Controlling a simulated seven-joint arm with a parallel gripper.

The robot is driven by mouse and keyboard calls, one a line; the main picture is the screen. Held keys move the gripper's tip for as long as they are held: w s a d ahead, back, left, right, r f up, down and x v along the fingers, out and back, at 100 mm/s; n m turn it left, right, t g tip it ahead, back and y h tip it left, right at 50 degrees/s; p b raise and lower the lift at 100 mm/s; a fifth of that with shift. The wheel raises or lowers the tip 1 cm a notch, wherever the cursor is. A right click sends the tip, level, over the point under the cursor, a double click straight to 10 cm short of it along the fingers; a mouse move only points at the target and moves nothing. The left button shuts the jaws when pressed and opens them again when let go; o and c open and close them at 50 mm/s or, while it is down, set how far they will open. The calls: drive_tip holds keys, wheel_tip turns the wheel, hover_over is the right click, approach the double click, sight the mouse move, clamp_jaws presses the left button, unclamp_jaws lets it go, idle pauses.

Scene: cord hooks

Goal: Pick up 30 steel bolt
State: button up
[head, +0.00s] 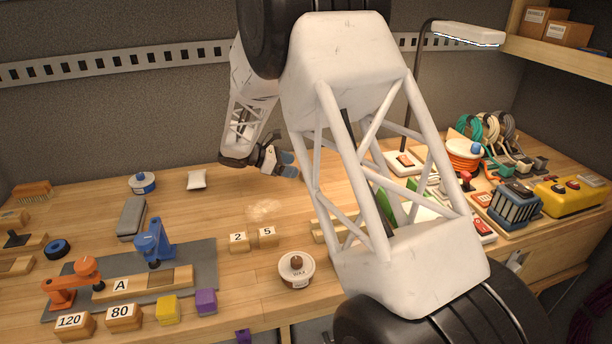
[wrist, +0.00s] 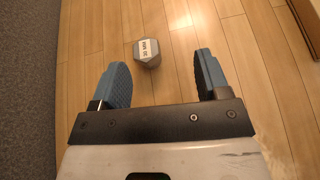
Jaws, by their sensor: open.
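In the wrist view a grey hexagonal steel piece (wrist: 146,54) with a white label on its face rests on the wooden bench top. The label print is too small to read surely; it looks like the steel bolt. My gripper (wrist: 161,72) is open and empty, its blue-padded fingers apart. The bolt appears just beyond the fingertips, between them sideways and nearer the left finger, not touched. In the head view my gripper (head: 288,165) is over the back middle of the bench, and I cannot make out the bolt there; my arm hides part of the bench.
Number blocks 2 (head: 238,240) and 5 (head: 267,236) and a wax tin (head: 296,268) stand toward the front. A white pouch (head: 196,179) and a blue-and-white roll (head: 143,183) lie left. A lamp (head: 466,35) and cord spools (head: 465,155) are right. The bench around the bolt is clear.

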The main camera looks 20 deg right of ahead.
drive_tip(key=shift+w+a+f+n, duration=0.15)
drive_tip(key=shift+w+f+n, duration=0.05)
drive_tip(key=shift+w+f, duration=0.3)
drive_tip(key=shift+w+a+f+n, duration=0.2)
drive_tip(key=shift+w+f, duration=0.15)
drive_tip(key=shift+w, duration=0.15)
drive_tip(key=shift+d, duration=0.15)
drive_tip(key=shift+x, duration=1.2)
drive_tip(key=shift+d, duration=0.15)
drive_tip(key=shift+w+x, duration=0.2)
drive_tip(key=shift+x, duration=2.25)
drive_tip(key=c, duration=1)
